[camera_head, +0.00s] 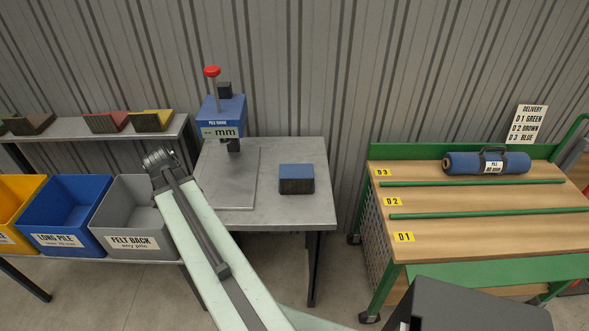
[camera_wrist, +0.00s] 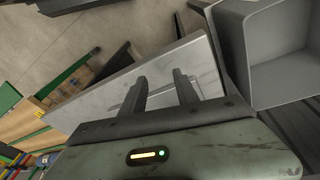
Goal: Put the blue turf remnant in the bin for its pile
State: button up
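The blue turf remnant (camera_head: 296,179) is a small block with a blue top and dark sides. It sits on the right part of the grey table, apart from the pile gauge (camera_head: 222,110). My gripper (camera_head: 160,160) is left of the table, above the edge of the grey "FELT BACK any pile" bin (camera_head: 140,242). In the wrist view my gripper (camera_wrist: 160,78) has its fingers apart with nothing between them. A blue "LONG PILE" bin (camera_head: 62,240) and a yellow bin (camera_head: 14,205) stand further left. The yellow bin's label is cut off. The gauge's reading is unclear.
Several remnants, including a red one (camera_head: 106,121) and a yellow one (camera_head: 152,120), lie on the shelf (camera_head: 75,129) behind the bins. A green-framed cart (camera_head: 480,267) at the right carries a blue turf roll (camera_head: 460,163) in row D3. My arm crosses the table's left front.

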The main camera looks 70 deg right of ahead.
jog(key=s+d+r+m+g+p, duration=0.1)
jog(key=s+d+r+m+p, duration=0.2)
jog(key=s+d, duration=0.4)
jog(key=s+d+r+m, duration=0.3)
jog(key=s+d+m, duration=0.2)
jog(key=s+d, duration=0.15)
notch_tip(320, 180, up, 3)
jog(key=m+g+p, duration=0.2)
jog(key=m, duration=0.5)
send_over(298, 177)
jog(key=w, duration=0.1)
jog(key=shift+w+a+f, duration=0.1)
jog(key=shift+a+f, duration=0.1)
jog(key=shift+a, duration=0.25)
jog(key=b+x, duration=0.7)
jog(key=x, duration=0.1)
jog(key=shift+w+a+f+b, duration=0.1)
jog(key=shift+w+f+b, duration=0.15)
jog(key=shift+w+b, duration=0.1)
jog(key=shift+r, duration=0.15)
grip_shut()
